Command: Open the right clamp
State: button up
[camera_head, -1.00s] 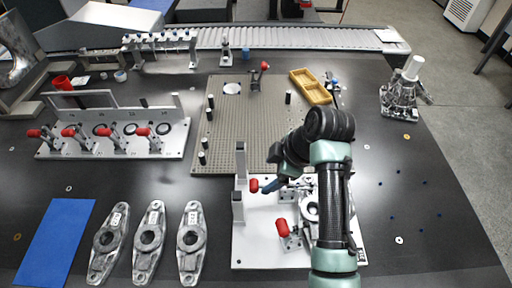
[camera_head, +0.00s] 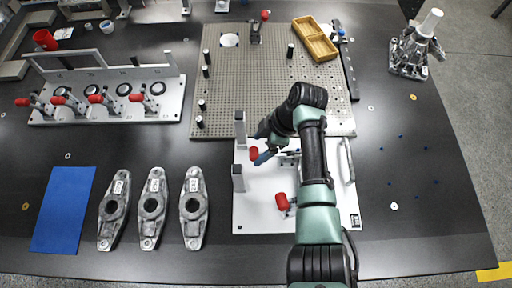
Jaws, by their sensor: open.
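A white fixture plate (camera_head: 262,218) lies at the front middle of the table, with two grey uprights on its left side. Two red-handled clamps are on it: the far one (camera_head: 254,153) beside the uprights and the near one (camera_head: 281,201) towards the front edge. I cannot tell for sure which is the right clamp. My gripper (camera_head: 262,143) is open at the far clamp, its blue fingers close to the red handle. Whether they touch it is unclear. My arm covers part of the plate, so the clamp bases are partly hidden.
A grey perforated plate (camera_head: 245,85) with black posts lies behind. Several metal castings (camera_head: 153,208) and a blue mat (camera_head: 62,210) lie to the left. A fixture with several red-handled clamps (camera_head: 110,110) stands at back left. The table right of my arm is mostly clear.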

jog(key=shift+x, duration=1.45)
jog(key=shift+c, duration=0.3)
grip_shut()
